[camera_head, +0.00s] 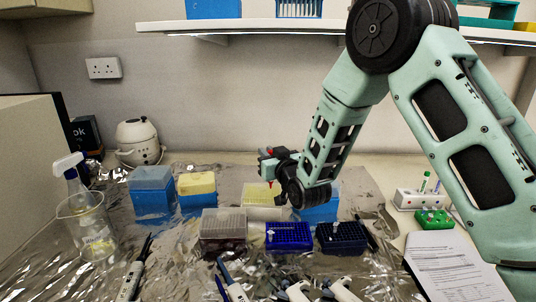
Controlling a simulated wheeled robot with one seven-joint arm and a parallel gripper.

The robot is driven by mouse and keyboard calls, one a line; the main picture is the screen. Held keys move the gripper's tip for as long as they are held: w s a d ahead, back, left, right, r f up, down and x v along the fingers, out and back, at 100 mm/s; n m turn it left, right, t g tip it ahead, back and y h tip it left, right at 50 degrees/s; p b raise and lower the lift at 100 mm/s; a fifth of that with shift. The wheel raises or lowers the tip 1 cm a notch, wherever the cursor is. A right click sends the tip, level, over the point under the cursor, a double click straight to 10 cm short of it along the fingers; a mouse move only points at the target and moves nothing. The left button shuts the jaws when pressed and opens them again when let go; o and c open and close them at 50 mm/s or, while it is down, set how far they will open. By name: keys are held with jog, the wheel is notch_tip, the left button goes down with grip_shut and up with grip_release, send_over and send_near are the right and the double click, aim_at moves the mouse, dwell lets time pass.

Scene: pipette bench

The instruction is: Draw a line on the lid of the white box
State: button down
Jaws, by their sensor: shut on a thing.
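My gripper (268,165) is in the middle of the picture, over the back row of boxes. It is shut on a thin pen with small red parts (271,182), mostly hidden by the fingers. Below it stands a whitish box (265,214) with a pale yellowish top (257,194); my wrist partly covers it, and I cannot tell if this is the white box meant. The pen's lower end appears above this top; I cannot tell if it touches. I see no line on the visible part of the top.
Tip boxes stand close by: a clear-lidded one (223,224), a blue rack (288,236), a dark rack (341,237) and blue boxes (152,193). Pipettes (235,290) lie in front. A beaker with a spray bottle (88,222) stands left. A pen holder (420,199) and papers (455,265) are right.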

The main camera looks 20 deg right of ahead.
jog(key=shift+f+b, duration=0.6)
jog(key=shift+b, duration=0.35)
dwell(1.3)
jog(key=shift+s+d+f+b, duration=0.15)
jog(key=shift+d+b, duration=0.3)
jog(key=shift+b, duration=0.3)
jog(key=shift+s+d+b, duration=0.15)
jog(key=shift+d+b, duration=0.3)
jog(key=shift+b, duration=0.25)
dwell(2.1)
jog(key=shift+s+a+b, duration=0.1)
jog(key=shift+s+b, duration=0.05)
jog(key=shift+b, duration=0.2)
dwell(0.4)
jog(key=shift+a+f+b, duration=0.1)
jog(key=shift+a+b, duration=0.45)
dwell(0.9)
